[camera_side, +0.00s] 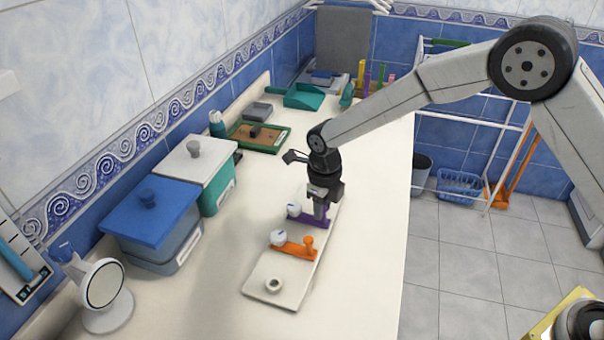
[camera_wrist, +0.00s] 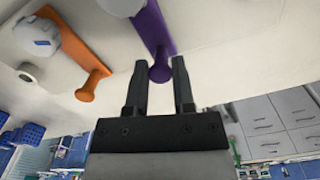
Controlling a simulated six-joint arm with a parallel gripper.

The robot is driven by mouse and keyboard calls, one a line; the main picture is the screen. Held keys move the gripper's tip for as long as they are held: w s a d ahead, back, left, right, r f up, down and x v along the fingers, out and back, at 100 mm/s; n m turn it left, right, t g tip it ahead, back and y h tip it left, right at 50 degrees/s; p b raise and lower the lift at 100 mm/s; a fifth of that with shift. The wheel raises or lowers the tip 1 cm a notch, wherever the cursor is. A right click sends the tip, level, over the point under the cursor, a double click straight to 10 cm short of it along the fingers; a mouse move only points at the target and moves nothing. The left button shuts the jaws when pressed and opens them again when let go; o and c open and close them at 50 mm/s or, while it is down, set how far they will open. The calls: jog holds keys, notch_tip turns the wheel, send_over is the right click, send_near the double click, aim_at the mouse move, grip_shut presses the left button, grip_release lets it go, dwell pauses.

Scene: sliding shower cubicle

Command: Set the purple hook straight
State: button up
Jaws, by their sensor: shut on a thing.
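The purple hook (camera_side: 314,221) is a flat bar with a peg at its right end and a white round knob (camera_side: 293,210) at its left end. It lies on a pale board (camera_side: 262,289). My gripper (camera_side: 320,209) points down at the peg end and is shut on the hook's peg. In the wrist view, the purple hook (camera_wrist: 152,27) has its round peg tip between my two fingertips (camera_wrist: 160,70). An orange hook (camera_side: 296,252) lies in front, with its own white knob (camera_side: 278,238). In the side view the two bars look roughly parallel; their exact angles are unclear.
A small white ring (camera_side: 273,284) is on the board's near end. A blue-lidded box (camera_side: 149,207), a white-lidded box (camera_side: 195,160) and a round mirror (camera_side: 104,285) stand at the left. The counter between boxes and board is clear; its edge lies right of the board.

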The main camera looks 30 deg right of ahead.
jog(key=shift+s+a, duration=0.1)
dwell(0.5)
jog(key=o, duration=0.8)
jog(key=shift+c, duration=0.2)
jog(key=shift+r, duration=0.15)
jog(key=shift+r, duration=2.9)
jog(key=shift+d, duration=0.2)
